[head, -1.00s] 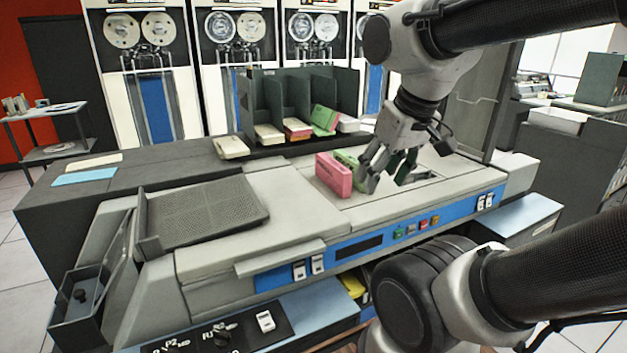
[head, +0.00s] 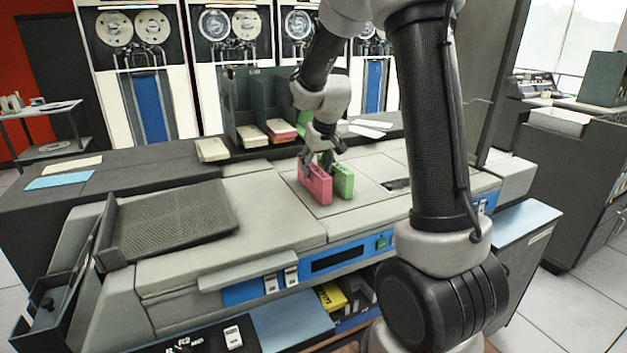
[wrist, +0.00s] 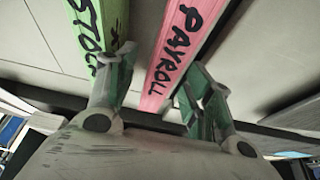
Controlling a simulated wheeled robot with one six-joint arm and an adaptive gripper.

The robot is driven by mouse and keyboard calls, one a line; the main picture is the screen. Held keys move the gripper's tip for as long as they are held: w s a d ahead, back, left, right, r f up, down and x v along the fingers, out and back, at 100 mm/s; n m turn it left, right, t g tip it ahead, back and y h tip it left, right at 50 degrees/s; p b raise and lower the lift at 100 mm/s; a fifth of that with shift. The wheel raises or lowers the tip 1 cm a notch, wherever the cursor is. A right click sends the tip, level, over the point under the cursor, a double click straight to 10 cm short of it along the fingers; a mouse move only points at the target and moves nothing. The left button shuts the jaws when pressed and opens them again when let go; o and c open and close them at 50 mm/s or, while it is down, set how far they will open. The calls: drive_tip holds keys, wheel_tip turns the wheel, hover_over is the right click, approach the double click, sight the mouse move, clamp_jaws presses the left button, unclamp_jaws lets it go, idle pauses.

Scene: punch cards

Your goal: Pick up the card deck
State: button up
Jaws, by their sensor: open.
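A pink card deck (head: 316,187) stands on edge on the grey machine top. "PAYROLL" is written on the pink deck (wrist: 178,48) in the wrist view. A green card deck (head: 344,181) stands beside it on the right. "STOCK" is written on the green deck (wrist: 98,28), left of the pink one in the wrist view. My gripper (head: 318,157) is open and low over the pink deck. In the wrist view my gripper (wrist: 158,88) has one finger on each side of the pink deck, the left one overlapping the green deck. I cannot tell whether they touch.
A dark divided rack (head: 232,108) with several decks stands behind. A cream deck (head: 211,149) lies left of it. A mesh tray (head: 170,220) is at the machine's left. The grey top left of the decks is clear.

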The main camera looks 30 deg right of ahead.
sight(311, 177)
drive_tip(key=x, duration=0.6)
drive_tip(key=shift+w+f, duration=0.1)
drive_tip(key=shift+a, duration=0.1)
clamp_jaws()
